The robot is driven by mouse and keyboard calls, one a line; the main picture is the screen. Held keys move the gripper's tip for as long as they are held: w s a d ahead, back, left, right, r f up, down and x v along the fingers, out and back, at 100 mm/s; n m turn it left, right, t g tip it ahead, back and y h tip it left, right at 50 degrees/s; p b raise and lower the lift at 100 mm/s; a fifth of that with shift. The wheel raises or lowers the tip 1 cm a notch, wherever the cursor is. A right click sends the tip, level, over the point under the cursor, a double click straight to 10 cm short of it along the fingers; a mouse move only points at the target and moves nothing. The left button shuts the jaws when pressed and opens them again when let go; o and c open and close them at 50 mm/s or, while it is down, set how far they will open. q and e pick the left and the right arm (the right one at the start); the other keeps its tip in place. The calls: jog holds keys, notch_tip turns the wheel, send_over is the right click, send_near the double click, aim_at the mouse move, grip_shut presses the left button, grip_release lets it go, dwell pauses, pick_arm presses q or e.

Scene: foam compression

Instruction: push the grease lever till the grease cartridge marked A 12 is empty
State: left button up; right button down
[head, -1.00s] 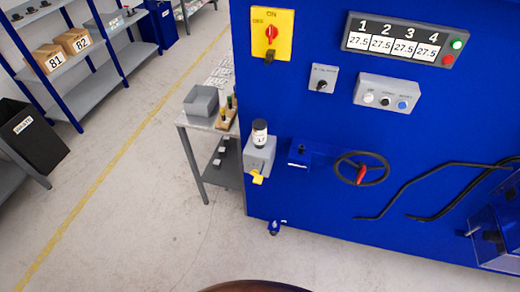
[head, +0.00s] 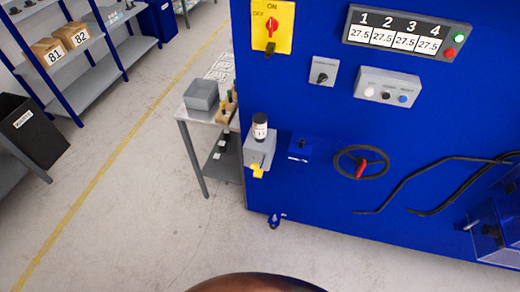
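A small cartridge (head: 260,131), dark-topped with a white label, stands upright on a grey grease unit (head: 257,152) at the left edge of the blue machine. Its label is too small to read fully. A yellow lever (head: 257,171) sticks out low on the front of the grey unit. Neither of my grippers shows in the head view, and nothing touches the lever.
The blue machine (head: 330,225) fills the right side, with a handwheel (head: 362,162), black hoses (head: 420,180), a yellow switch (head: 271,27) and a display (head: 408,33). A side table (head: 195,124) holds a grey bin (head: 201,95). The floor (head: 130,220) at left is clear.

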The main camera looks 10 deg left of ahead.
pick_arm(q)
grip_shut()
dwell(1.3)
